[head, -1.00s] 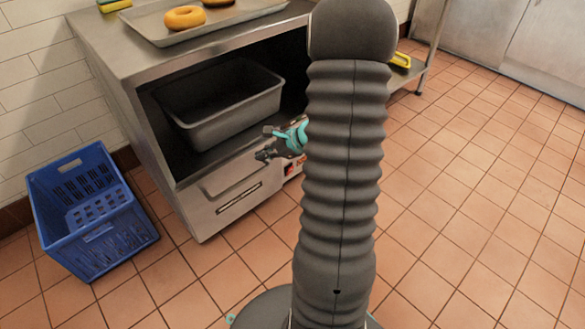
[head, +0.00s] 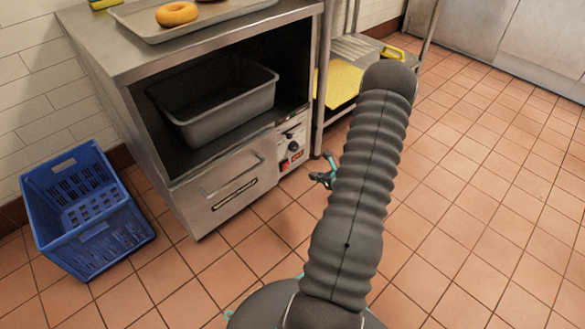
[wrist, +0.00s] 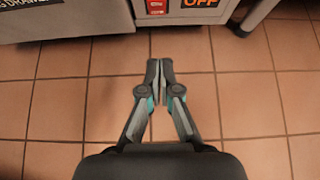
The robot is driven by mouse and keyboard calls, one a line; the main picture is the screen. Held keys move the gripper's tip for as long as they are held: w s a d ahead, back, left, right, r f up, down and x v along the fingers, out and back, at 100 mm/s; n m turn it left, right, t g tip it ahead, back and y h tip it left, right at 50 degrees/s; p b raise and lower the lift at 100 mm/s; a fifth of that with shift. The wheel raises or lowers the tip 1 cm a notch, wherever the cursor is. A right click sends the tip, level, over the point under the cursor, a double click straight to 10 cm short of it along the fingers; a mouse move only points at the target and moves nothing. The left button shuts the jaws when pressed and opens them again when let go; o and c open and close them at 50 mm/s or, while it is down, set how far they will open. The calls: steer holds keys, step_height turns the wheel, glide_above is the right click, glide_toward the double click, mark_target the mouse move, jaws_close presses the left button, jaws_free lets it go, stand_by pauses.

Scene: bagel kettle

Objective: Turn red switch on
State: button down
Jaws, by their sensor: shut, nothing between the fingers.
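The red switch (head: 285,165) is on the lower part of the control panel (head: 291,141) at the right end of the steel cabinet's front. In the wrist view the red switch (wrist: 157,6) is at the top edge, partly cut off, beside an orange OFF label (wrist: 200,3). My gripper (head: 318,178) is to the right of the panel in the head view, apart from it. In the wrist view my gripper (wrist: 158,68) has its fingertips together, empty, over the floor below the switch in the picture.
The steel cabinet holds a grey bin (head: 216,105) above a drawer (head: 222,188). A blue crate (head: 65,238) stands on the floor at left. A shelf rack with a yellow board (head: 342,82) is at right. Tiled floor is free at right.

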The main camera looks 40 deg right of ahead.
steer(key=b, duration=0.1)
glide_toward(287, 167)
steer(key=x, duration=0.5)
steer(key=shift+s+f, duration=0.25)
steer(key=shift+f, duration=0.15)
steer(key=shift+w+r, duration=0.15)
steer(key=shift+w, duration=0.55)
